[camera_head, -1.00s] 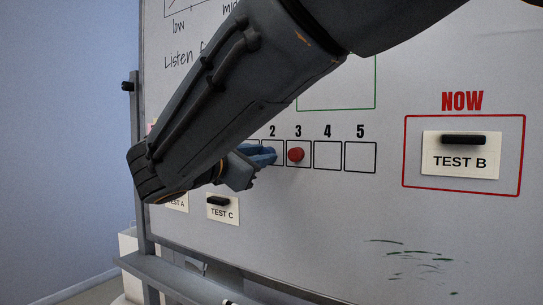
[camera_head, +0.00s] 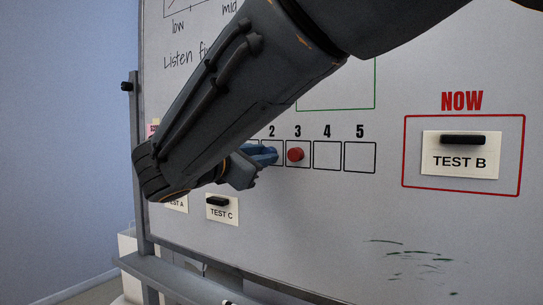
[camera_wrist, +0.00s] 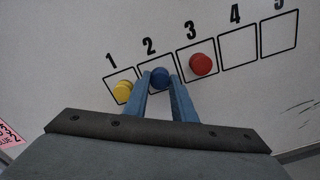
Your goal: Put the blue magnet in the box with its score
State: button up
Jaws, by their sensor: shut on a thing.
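In the wrist view my gripper (camera_wrist: 161,86) is shut on the blue magnet (camera_wrist: 160,77), its two blue fingers on either side of it. The magnet is at the box under the number 2 (camera_wrist: 149,46). I cannot tell whether the magnet touches the board. A red magnet (camera_wrist: 201,64) sits in box 3, and it also shows in the head view (camera_head: 295,154). A yellow magnet (camera_wrist: 123,91) is at box 1.
Boxes 4 (camera_head: 327,155) and 5 (camera_head: 360,157) are empty. The TEST B card (camera_head: 460,160) hangs in the red NOW frame at right. The TEST C card (camera_head: 222,212) is below my gripper, with TEST A (camera_head: 177,203) partly hidden by my arm.

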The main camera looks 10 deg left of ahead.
jog(key=shift+w, duration=0.1)
dwell(0.3)
jog(key=o, duration=1.4)
jog(key=shift+c, duration=0.2)
jog(key=p+v, duration=0.1)
jog(key=v, duration=0.6)
jog(key=shift+p, duration=0.3)
